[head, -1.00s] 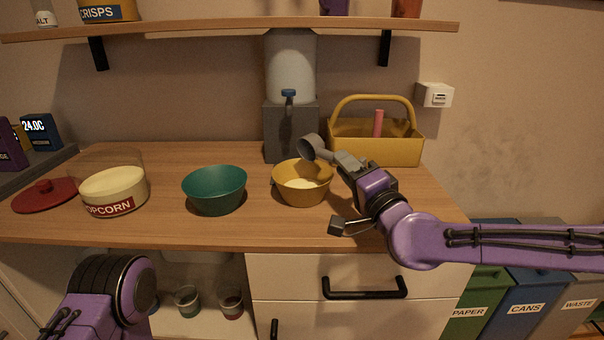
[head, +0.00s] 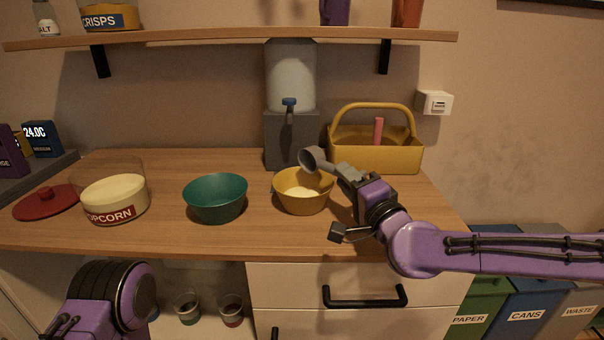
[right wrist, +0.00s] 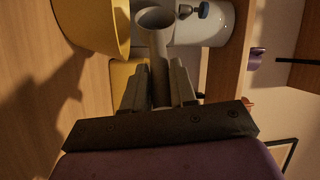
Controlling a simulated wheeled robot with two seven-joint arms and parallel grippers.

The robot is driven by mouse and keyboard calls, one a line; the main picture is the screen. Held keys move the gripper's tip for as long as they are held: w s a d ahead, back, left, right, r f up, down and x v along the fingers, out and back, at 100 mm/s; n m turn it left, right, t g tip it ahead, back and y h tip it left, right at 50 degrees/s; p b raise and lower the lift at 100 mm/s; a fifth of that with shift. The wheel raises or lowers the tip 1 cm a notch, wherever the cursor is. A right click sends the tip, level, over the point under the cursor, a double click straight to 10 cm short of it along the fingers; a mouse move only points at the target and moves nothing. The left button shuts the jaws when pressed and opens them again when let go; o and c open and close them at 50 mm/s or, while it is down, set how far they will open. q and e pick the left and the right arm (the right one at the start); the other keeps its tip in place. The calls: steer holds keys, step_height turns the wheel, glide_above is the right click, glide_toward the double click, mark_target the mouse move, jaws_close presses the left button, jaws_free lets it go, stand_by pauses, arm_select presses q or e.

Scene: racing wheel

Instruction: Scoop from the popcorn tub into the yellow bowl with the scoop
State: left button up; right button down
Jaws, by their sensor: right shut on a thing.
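The popcorn tub (head: 115,205) is clear with a red label and stands at the left of the counter, filled with pale popcorn. The yellow bowl (head: 290,203) stands right of the middle, with some pale contents inside. My right gripper (head: 344,176) is shut on the handle of the grey scoop (head: 312,159), whose cup is tilted just above the bowl's far rim. In the right wrist view, the scoop (right wrist: 156,45) sits between the fingers, with the yellow bowl (right wrist: 95,22) at upper left. Its cup looks empty. My left arm shows at bottom left; its gripper is out of view.
A teal bowl (head: 215,200) stands between tub and yellow bowl. A red lid (head: 46,203) lies left of the tub. A water dispenser (head: 290,130) and yellow caddy (head: 375,155) stand behind. A shelf (head: 230,37) hangs above.

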steer(key=shift+d+r+m+g+h+b, duration=0.3)
steer(key=shift+r+m, duration=0.15)
steer(key=shift+m, duration=0.65)
steer(key=shift+r, duration=0.1)
steer(key=w+d+m+g+p, duration=0.2)
steer(key=m+p, duration=0.1)
steer(key=p, duration=0.1)
steer(key=w+d+f+m+g+p, duration=0.1)
steer(key=w+d+m+g+p, duration=0.1)
steer(key=m+p, duration=0.2)
steer(key=w+d+f+m+g+y+p, duration=0.1)
steer(key=w+d+m+p, duration=0.1)
steer(key=m+p, duration=0.2)
steer(key=shift+w+f+g+p, duration=0.1)
steer(key=shift+w+g+p, duration=0.3)
steer(key=shift+p, duration=0.65)
steer(key=shift+w+d+f+m+g+p, duration=0.25)
steer(key=shift+w+d+m+p, duration=0.3)
steer(key=shift+p, duration=0.6)
steer(key=shift+w+d+f+m+y+p, duration=0.1)
steer(key=shift+f+m+y+p, duration=0.05)
steer(key=shift+m+y+p, duration=0.25)
arm_select(q)
step_height(320, 180, up, 21)
steer(key=shift+f, duration=0.15)
arm_select(e)
steer(key=shift+w+f+g, duration=0.1)
steer(key=shift+f+g, duration=0.05)
steer(key=shift+g, duration=0.1)
